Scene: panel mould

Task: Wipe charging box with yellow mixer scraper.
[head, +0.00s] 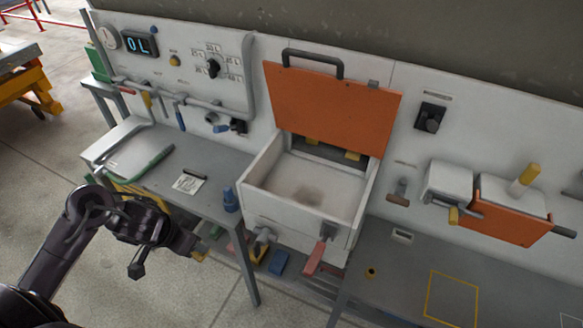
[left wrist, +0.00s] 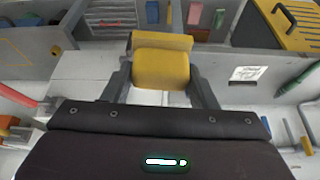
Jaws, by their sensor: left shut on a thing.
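The charging box (head: 363,215) is a white open-topped box on the wall bench, in the middle of the head view. Its orange lid (head: 335,108) with a dark handle stands raised against the wall. A brownish smudge (head: 308,195) marks the pale floor inside. My left gripper (head: 188,243) is in front of the left bench, left of and lower than the box in the picture. In the left wrist view, my left gripper (left wrist: 161,82) is shut on the yellow scraper (left wrist: 161,68), whose block sits between the two fingers. Its far end is not clear. My right gripper is not in view.
A grey bench (head: 205,170) with a paper note (head: 189,183), a green-handled tool (head: 147,163) and a blue item (head: 231,199) lies left of the box. A red handle (head: 315,257) sticks out at the box's front. Another orange-fronted unit (head: 512,218) is at the right.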

